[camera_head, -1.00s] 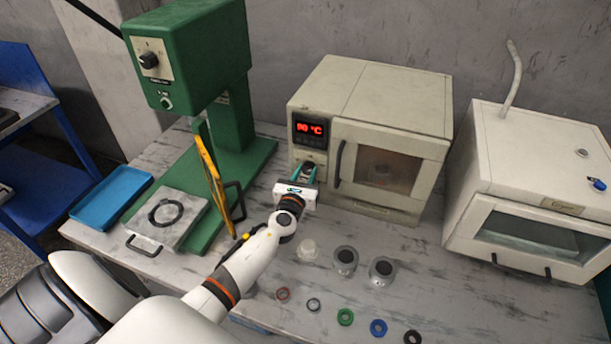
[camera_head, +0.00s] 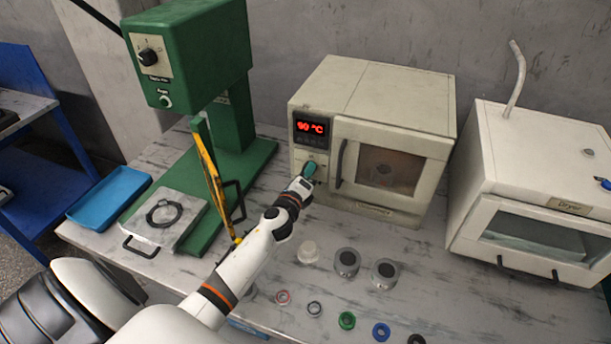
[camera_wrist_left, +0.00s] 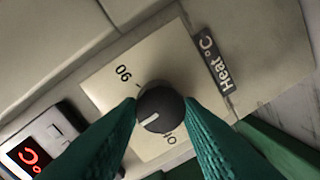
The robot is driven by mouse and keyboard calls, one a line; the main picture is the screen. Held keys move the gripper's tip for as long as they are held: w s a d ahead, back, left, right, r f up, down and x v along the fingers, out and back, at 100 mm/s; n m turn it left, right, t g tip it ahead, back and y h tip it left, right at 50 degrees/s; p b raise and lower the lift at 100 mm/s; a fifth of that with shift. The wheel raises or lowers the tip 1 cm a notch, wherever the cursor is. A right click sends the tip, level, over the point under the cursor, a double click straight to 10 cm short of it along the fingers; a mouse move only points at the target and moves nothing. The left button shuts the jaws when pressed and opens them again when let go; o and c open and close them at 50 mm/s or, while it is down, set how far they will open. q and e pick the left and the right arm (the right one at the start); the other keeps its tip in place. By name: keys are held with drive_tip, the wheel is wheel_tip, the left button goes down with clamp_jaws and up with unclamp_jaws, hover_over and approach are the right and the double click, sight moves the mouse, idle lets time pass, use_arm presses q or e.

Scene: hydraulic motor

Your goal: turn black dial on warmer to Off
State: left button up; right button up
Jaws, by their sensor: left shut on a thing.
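The warmer (camera_head: 385,95) is a beige oven with a red 90 °C display (camera_head: 311,127) and a windowed door. Its black dial (camera_wrist_left: 160,107) shows in the left wrist view between my green fingertips. My left gripper (camera_head: 309,170) is at the panel below the display, shut on the dial from both sides. The dial's white mark points down-left in that view. The label "90" (camera_wrist_left: 124,74) lies up-left of the dial; a partly hidden label, seemingly "Off" (camera_wrist_left: 169,138), lies below it. In the head view my gripper hides the dial. My right gripper is not in view.
A green press (camera_head: 195,60) with a yellow lever (camera_head: 212,175) stands left of my forearm. A white dryer (camera_head: 540,190) stands right of the warmer. Metal cups (camera_head: 347,262) and several coloured rings (camera_head: 347,320) lie in front. A blue tray (camera_head: 108,194) is at the left.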

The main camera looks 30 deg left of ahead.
use_arm(q)
drive_tip(key=n, duration=0.6)
drive_tip(key=n+h, duration=0.1)
drive_tip(key=n, duration=0.5)
drive_tip(key=shift+f+n, duration=0.2)
drive_tip(key=shift+n, duration=0.2)
idle(0.4)
drive_tip(key=o, duration=1)
